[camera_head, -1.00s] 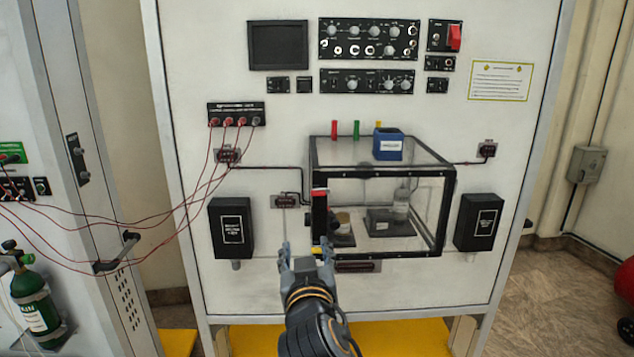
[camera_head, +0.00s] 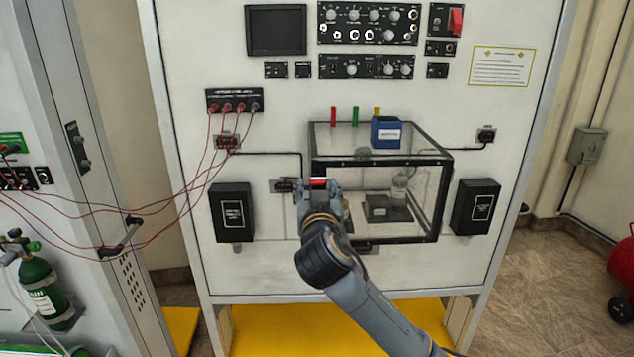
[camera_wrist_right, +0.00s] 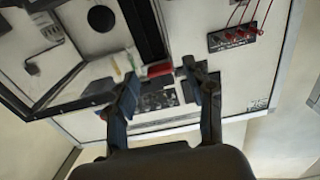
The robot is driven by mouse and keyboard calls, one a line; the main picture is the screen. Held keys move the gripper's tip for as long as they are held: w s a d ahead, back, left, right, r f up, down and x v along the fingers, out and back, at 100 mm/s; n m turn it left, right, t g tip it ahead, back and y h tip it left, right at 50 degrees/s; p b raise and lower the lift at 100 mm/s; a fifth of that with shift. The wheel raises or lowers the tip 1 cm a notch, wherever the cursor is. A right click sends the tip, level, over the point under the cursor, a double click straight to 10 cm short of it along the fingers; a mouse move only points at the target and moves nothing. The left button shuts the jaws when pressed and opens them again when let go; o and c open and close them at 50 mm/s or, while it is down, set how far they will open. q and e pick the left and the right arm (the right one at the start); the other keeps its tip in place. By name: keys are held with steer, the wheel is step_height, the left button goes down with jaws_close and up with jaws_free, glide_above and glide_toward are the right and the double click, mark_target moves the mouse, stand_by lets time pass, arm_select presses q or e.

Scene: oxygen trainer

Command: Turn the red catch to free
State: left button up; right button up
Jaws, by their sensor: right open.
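The red catch (camera_head: 318,183) sits at the front left upright of the clear, black-framed box (camera_head: 380,160) on the white panel. In the right wrist view the red catch (camera_wrist_right: 159,70) lies between the fingertips, nearer the left one. My right gripper (camera_head: 318,186) is open around the catch in the head view; it also shows in the right wrist view (camera_wrist_right: 160,74). I cannot tell whether a finger touches the catch. The gripper hides the lower left front of the box. My left gripper is not in view.
A blue container (camera_head: 387,138) stands on the box lid. Black boxes hang at the left (camera_head: 233,212) and right (camera_head: 475,206) of the panel. Red cables (camera_head: 190,205) run from the socket strip (camera_head: 234,100) to the left cabinet.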

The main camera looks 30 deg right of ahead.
steer(key=shift+w+d, duration=0.2)
steer(key=shift+w, duration=0.1)
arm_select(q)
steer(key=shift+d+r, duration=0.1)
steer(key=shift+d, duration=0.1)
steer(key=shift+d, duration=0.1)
arm_select(e)
jaws_close()
